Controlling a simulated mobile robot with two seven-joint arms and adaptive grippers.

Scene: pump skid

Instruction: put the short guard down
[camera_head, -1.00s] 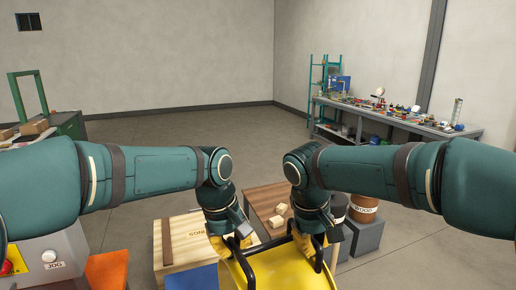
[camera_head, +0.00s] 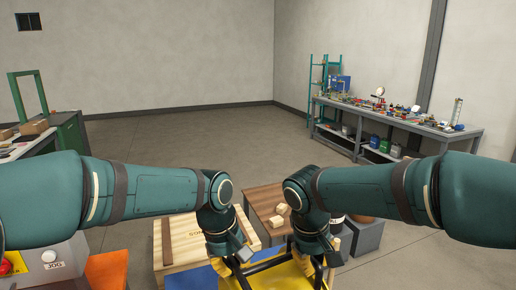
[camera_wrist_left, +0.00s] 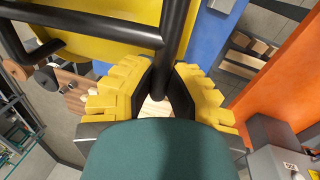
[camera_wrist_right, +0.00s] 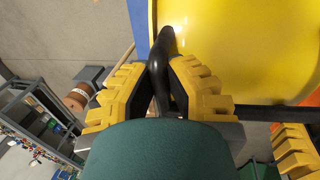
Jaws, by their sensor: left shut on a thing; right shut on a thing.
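The short guard (camera_head: 282,275) is a yellow curved sheet with black bars, low at the bottom edge of the head view. It also shows as yellow sheet in the left wrist view (camera_wrist_left: 92,47) and in the right wrist view (camera_wrist_right: 235,50). My left gripper (camera_head: 243,255) is shut on a black bar of it (camera_wrist_left: 182,35). My right gripper (camera_head: 305,265) is shut on a black handle of it (camera_wrist_right: 160,48). The lower part of the guard is cut off, so I cannot tell what its underside touches.
A wooden crate (camera_head: 180,246) and a brown tabletop (camera_head: 262,203) with small wooden blocks (camera_head: 281,213) stand just beyond the guard. A blue surface (camera_head: 202,278) and an orange one (camera_head: 106,270) lie to the left. A cluttered workbench (camera_head: 395,117) stands back right; open floor lies between.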

